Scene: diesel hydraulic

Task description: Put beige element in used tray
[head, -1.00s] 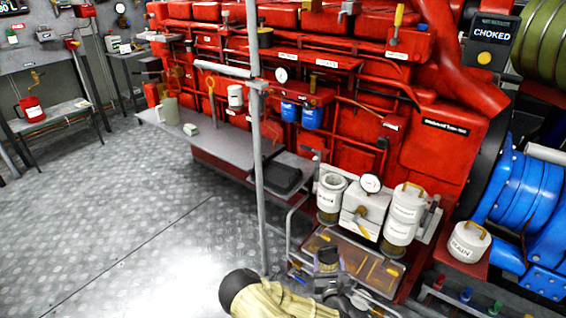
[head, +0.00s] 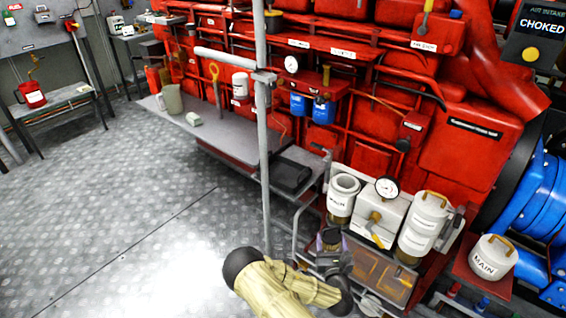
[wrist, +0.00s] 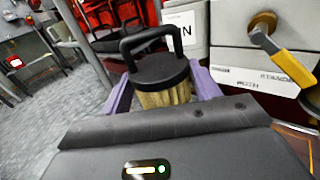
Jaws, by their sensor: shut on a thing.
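The beige element (wrist: 165,97) is pleated, with a black round cap and a black loop handle. My gripper (wrist: 162,92) has its purple fingers on either side of the element and is shut on it. In the head view my gripper (head: 331,240) is in front of and below the open white housing marked MAIN (head: 343,190), apart from it. The element is small and dark there. A tray with brown-orange sections (head: 385,282) lies below the housings, partly behind my arm. A black tray (head: 290,176) lies on the grey bench. I cannot read a used label on either.
A white block with a gauge and yellow lever (head: 376,215) and a stacked white canister (head: 424,225) stand right of the open housing. A lidded canister (head: 490,258) is farther right. A vertical grey post (head: 262,150) stands left of my gripper. The floor at left is clear.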

